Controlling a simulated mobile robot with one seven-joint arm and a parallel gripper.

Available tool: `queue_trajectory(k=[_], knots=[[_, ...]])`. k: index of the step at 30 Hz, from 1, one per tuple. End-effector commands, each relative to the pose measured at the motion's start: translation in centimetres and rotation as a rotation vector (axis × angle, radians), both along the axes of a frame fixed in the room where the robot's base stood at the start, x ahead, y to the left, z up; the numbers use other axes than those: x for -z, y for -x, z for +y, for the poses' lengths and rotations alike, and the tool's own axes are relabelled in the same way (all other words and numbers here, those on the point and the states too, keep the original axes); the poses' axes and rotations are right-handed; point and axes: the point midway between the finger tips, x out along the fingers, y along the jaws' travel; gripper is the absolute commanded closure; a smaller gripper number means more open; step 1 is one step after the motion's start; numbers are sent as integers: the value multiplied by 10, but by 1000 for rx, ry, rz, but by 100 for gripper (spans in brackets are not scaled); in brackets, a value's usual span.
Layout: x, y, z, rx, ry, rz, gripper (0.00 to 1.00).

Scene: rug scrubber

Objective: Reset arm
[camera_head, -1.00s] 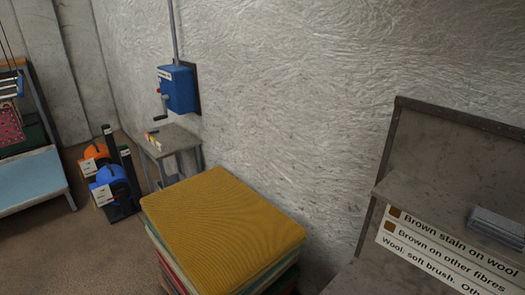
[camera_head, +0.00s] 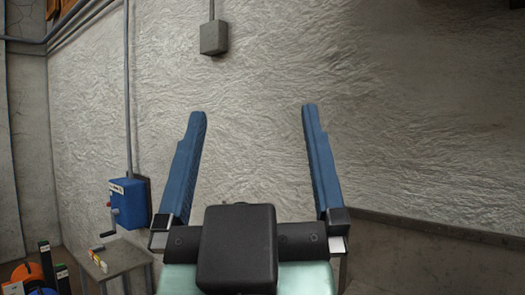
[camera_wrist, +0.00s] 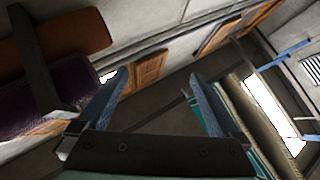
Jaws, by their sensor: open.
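My gripper (camera_head: 254,108) is raised in the middle of the head view, in front of the bare rough wall. Its two long blue fingers stand wide apart and point upward, with nothing between them. In the wrist view my gripper (camera_wrist: 158,78) also shows both fingers apart and empty. Behind them there are wooden panels (camera_wrist: 150,68) and a pale wall. No object touches the fingers in either view.
In the head view a blue crank box (camera_head: 130,203) is on the wall at left, above a small grey table (camera_head: 122,258) with small items. Orange and dark machines (camera_head: 30,275) stand at lower left. A grey box (camera_head: 213,37) is high on the wall. A grey metal edge (camera_head: 430,229) is at right.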

Motion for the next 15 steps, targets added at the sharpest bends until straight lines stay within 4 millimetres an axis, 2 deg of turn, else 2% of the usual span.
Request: queue_trajectory(k=[1,4,14,15], knots=[[-11,11,-5,-17,-27,-45,0],[-20,22,-8,-37,-52,-85,0],[-20,21,-8,-40,-55,-85,0],[-15,21,-8,-41,-55,-84,0]])
